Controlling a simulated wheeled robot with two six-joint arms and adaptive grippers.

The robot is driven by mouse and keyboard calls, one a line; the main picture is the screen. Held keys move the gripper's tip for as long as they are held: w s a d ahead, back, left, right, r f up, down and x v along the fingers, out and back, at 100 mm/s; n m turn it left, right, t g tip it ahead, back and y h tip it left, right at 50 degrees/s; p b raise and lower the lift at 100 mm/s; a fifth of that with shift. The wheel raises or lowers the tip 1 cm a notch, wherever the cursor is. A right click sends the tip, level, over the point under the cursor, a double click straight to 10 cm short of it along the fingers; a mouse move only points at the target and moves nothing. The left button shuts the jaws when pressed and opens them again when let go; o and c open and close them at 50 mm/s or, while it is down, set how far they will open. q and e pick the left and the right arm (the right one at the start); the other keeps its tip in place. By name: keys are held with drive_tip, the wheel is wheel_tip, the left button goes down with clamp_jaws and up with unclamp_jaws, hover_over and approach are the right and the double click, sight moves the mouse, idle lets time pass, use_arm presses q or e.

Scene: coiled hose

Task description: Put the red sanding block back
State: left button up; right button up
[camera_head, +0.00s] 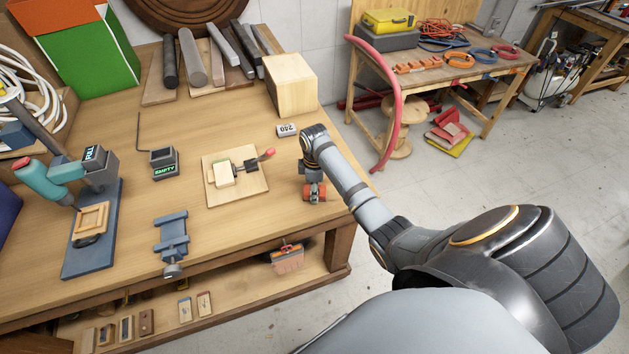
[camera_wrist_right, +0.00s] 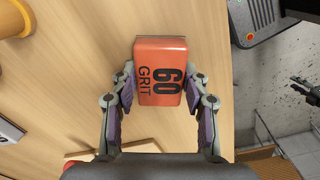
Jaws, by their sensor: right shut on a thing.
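The red sanding block (camera_wrist_right: 161,70) is orange-red and marked "60 GRIT" in the right wrist view. My right gripper (camera_wrist_right: 160,95) is shut on it, one finger on each side. In the head view the block (camera_head: 314,193) shows under my right gripper (camera_head: 314,184), near the right front edge of the workbench (camera_head: 230,222). I cannot tell whether it touches the tabletop. A grey block marked "240" (camera_head: 287,130) lies on the bench behind it. My left gripper is not in view.
A wooden board with a clamp (camera_head: 236,190) lies left of my right gripper. A pale wood block (camera_head: 291,85) stands behind it. A blue vise (camera_head: 171,237) and a small "EMPTY" box (camera_head: 164,163) are further left. A lower shelf (camera_head: 235,296) holds a red brush-like thing (camera_head: 288,259).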

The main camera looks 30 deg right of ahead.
drive_tip(key=o, duration=1.3)
drive_tip(key=shift+w+d+f, duration=0.1)
drive_tip(key=shift+w+f, duration=0.05)
drive_tip(key=shift+f, duration=0.1)
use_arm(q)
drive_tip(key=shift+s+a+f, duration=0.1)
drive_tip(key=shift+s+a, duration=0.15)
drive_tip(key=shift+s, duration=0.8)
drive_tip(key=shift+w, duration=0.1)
use_arm(e)
drive_tip(key=shift+r, duration=0.2)
wheel_tip(320, 180, up, 9)
drive_tip(key=shift+b, duration=0.85)
use_arm(q)
drive_tip(key=p, duration=0.1)
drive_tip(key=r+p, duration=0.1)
drive_tip(key=p, duration=0.1)
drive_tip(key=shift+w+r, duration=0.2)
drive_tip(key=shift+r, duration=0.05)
use_arm(e)
wheel_tip(320, 180, up, 3)
drive_tip(key=shift+r, duration=0.15)
